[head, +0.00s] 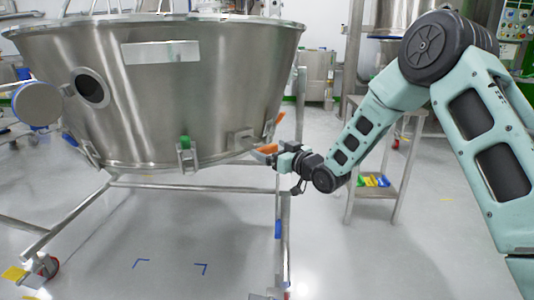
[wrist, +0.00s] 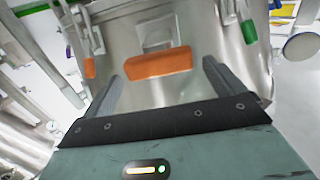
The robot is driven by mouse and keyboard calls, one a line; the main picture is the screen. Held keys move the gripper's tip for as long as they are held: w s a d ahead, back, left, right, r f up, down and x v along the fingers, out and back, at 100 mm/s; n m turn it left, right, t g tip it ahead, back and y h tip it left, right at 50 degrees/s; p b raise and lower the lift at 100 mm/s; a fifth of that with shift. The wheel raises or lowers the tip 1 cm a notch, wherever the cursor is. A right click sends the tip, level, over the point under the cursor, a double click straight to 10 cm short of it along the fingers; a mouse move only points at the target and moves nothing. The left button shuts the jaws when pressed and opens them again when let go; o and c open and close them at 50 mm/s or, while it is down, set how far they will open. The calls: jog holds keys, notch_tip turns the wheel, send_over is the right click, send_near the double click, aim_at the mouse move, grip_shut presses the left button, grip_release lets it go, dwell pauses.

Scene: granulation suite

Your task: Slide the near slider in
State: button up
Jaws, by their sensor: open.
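An orange block (wrist: 158,62), which looks like the slider's grip, sits on a metal bracket on the wall of the steel vessel (head: 190,95). In the head view the orange block (head: 267,149) is at the vessel's lower right, at the tip of my gripper (head: 271,159). In the wrist view my gripper (wrist: 163,80) is open, with one finger to each side of the block and the block at fingertip level. I cannot tell whether the fingers touch it. How far the slider stands out is unclear.
Another orange piece (head: 279,118) is just above. A green-topped latch (head: 185,145) is on the vessel's front; a green piece (wrist: 248,31) shows right in the wrist view. The vessel's wheeled frame (head: 200,186) runs below. A side table (head: 385,190) stands right. Open floor lies in front.

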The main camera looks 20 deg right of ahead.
aim_at(257, 143)
jog(key=shift+x, duration=1.35)
jog(key=c, duration=1.4)
jog(key=x, duration=0.6)
jog(key=shift+w+a+r+p, duration=0.1)
jog(key=shift+w+a+p, duration=0.05)
jog(key=shift+w+p, duration=0.15)
jog(key=o, duration=1.4)
jog(key=shift+s, duration=0.1)
jog(key=p+v, duration=0.5)
jog(key=v, duration=1.2)
